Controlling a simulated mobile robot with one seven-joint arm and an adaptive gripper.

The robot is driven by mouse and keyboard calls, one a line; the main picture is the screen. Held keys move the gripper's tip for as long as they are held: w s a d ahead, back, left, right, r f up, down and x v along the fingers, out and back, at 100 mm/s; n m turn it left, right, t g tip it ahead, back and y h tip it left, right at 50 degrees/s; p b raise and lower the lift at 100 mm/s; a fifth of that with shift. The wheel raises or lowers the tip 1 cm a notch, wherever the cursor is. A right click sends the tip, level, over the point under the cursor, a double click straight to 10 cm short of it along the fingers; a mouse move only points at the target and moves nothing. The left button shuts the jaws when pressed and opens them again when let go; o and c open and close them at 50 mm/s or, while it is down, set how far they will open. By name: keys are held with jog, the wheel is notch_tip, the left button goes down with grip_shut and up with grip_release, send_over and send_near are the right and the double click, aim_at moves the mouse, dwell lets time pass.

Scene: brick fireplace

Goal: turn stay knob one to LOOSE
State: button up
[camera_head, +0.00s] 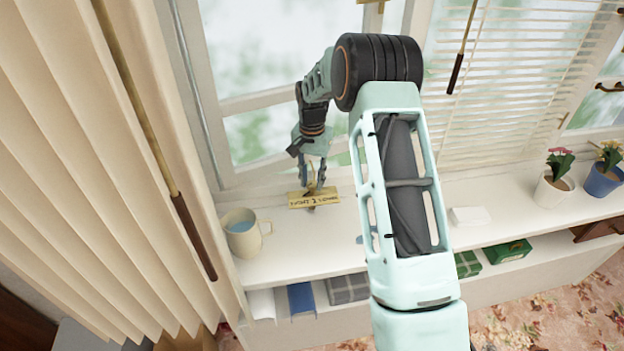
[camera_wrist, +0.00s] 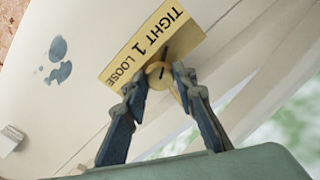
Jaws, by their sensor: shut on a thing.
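The stay knob one (camera_wrist: 157,75) is a small brass knob beside a yellow plate (camera_wrist: 124,62) lettered TIGHT 1 LOOSE. In the wrist view my gripper (camera_wrist: 160,78) has a finger on each side of the knob and is shut on it. A dark mark runs from the knob toward the plate, nearer the TIGHT end than the LOOSE end. In the head view the plate (camera_head: 314,198) lies at the window sill, with my gripper (camera_head: 313,186) just above it. The fingers largely hide the knob there.
A mug (camera_head: 241,236) stands on the sill left of the plate. A white block (camera_head: 470,216) and two flower pots (camera_head: 553,190) stand to the right. A beige curtain (camera_head: 90,150) with a hanging wand (camera_head: 192,237) is at the left.

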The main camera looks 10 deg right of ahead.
jog(key=shift+c, duration=0.6)
jog(key=shift+n, duration=0.4)
jog(key=n+b, duration=0.2)
jog(key=n, duration=0.2)
jog(key=shift+f+n, duration=0.1)
jog(key=shift+n, duration=0.2)
jog(key=n+b, duration=0.1)
jog(key=n, duration=1.1)
jog(key=shift+n, duration=0.4)
jog(key=n, duration=0.5)
jog(key=shift+n, duration=0.3)
